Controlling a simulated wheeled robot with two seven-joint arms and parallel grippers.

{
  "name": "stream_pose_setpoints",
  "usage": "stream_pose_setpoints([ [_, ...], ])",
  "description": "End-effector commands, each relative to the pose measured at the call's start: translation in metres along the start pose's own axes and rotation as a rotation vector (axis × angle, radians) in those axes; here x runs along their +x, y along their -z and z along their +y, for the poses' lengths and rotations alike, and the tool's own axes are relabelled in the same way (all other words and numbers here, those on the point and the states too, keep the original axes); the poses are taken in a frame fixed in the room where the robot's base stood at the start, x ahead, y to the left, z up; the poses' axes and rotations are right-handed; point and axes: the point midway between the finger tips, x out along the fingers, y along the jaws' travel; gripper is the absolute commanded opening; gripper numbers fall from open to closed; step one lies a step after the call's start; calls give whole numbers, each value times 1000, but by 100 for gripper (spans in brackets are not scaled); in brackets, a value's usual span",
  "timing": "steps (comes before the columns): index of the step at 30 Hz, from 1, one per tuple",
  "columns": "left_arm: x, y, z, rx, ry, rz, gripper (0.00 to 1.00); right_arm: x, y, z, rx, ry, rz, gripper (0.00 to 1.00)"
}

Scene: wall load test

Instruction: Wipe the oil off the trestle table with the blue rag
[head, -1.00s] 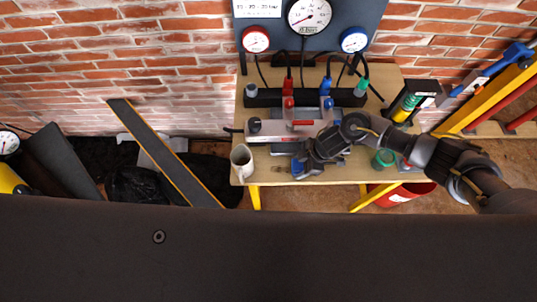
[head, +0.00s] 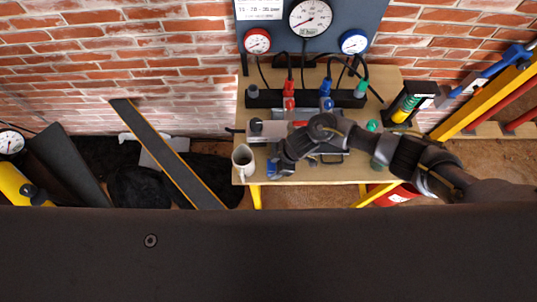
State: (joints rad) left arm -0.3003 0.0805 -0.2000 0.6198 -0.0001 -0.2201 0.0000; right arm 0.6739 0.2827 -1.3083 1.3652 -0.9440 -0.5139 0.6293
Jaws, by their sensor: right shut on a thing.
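The trestle table (head: 315,177) has a pale wooden top on yellow legs and stands against the brick wall. My right gripper (head: 280,169) is over the table's front left part, its arm coming in from the right. It is shut on the blue rag (head: 272,169), of which a small blue piece shows at the tabletop beside the fingers. The gripper and arm hide most of the rag and the table under them. I cannot make out any oil on the bare wood that shows. My left gripper is not in view.
A white mug (head: 243,161) with dark contents stands close left of the rag, near the table's left edge. Behind the arm is a gauge panel (head: 307,50) with hoses. A yellow-green cartridge (head: 406,107) stands back right. A red bucket (head: 399,194) is below the table's right.

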Motion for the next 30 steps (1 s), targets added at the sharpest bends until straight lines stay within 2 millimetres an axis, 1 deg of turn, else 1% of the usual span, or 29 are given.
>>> stream_pose_setpoints([
  [4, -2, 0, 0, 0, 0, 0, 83, 4, 10, -1, 8, -2, 2, 37],
  [6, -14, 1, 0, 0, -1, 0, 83, -4, 12, 0, 10, -2, 0, 37],
  [8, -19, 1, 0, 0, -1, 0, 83, -20, 18, 1, 7, -8, 2, 37],
  [21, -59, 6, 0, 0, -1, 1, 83, -54, 31, 0, 9, -5, 0, 37],
  [23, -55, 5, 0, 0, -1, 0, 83, -55, 34, 0, 4, -4, 2, 37],
  [30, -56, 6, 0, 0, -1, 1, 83, -68, 44, 0, -8, 1, 0, 37],
])
